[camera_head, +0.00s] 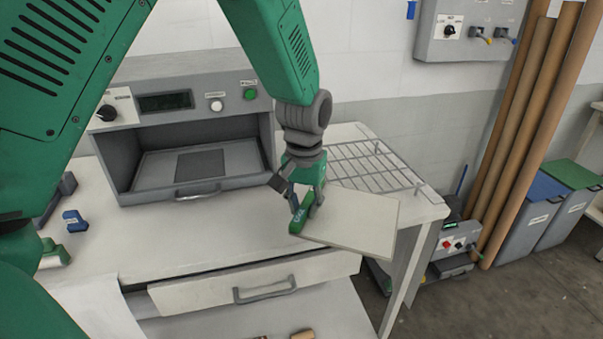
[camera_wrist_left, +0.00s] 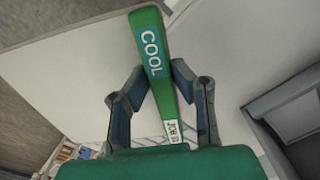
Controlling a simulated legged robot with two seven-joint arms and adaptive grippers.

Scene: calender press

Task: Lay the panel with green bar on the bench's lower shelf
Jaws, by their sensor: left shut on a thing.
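The panel (camera_head: 358,222) is a pale flat board with a green bar (camera_head: 297,220) along its left end. My left gripper (camera_head: 307,203) is shut on the green bar. In the left wrist view the bar (camera_wrist_left: 152,50), marked COOL, lies between the two fingers. The bench's lower shelf (camera_head: 255,312) shows only in part, below the slightly open drawer (camera_head: 240,286). My right gripper is not in view.
A grey press (camera_head: 190,125) stands at the back of the benchtop (camera_head: 160,235). A wire rack (camera_head: 365,165) lies to its right. Small tools (camera_head: 302,335) lie on the lower shelf near the picture's bottom edge. Brown rolls (camera_head: 530,130) and bins (camera_head: 535,215) stand to the right.

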